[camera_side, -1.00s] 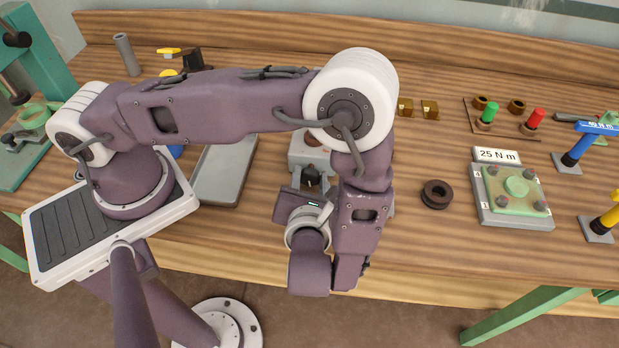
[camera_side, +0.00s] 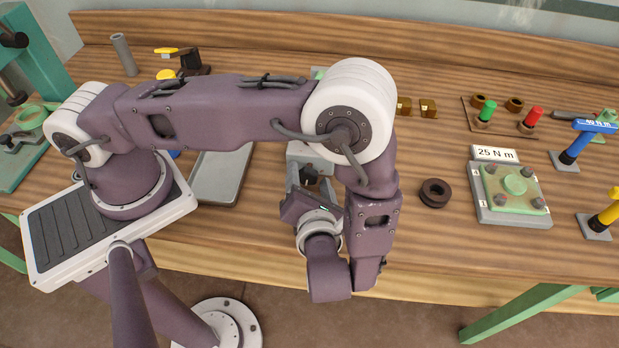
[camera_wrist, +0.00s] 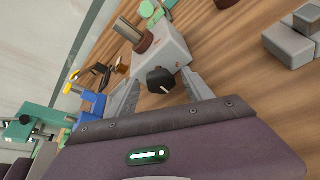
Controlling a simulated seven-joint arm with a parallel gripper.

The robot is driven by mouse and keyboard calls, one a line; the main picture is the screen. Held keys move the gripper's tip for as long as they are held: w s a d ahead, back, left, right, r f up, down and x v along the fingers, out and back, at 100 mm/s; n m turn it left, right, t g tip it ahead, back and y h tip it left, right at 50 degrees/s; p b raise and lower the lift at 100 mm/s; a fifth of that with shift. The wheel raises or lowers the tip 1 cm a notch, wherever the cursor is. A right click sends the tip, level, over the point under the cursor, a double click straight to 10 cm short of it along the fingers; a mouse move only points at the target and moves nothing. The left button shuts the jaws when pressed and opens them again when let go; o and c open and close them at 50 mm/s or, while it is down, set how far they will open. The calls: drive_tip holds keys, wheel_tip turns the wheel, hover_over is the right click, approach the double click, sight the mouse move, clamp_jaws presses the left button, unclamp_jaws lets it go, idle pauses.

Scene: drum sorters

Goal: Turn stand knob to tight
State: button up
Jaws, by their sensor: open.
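The stand is a grey block (camera_wrist: 163,50), with a brown ring and a metal rod on its top in the wrist view. A black knob (camera_wrist: 160,84) with a pale mark on its face sticks out of the block's near side. My gripper (camera_wrist: 161,76) is open, with one finger on each side of the knob; I cannot tell whether either finger touches it. In the side view, my gripper (camera_side: 313,180) is in front of the stand (camera_side: 312,153), which my arm partly hides. No tight marking is readable.
A grey tray (camera_side: 220,178) lies left of the stand. A dark ring (camera_side: 435,193) and a green-topped plate (camera_side: 515,188) with a 25 N m sign (camera_side: 496,154) are to the right. Bare wood lies between the ring and plate.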

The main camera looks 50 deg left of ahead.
drive_tip(key=v, duration=0.7)
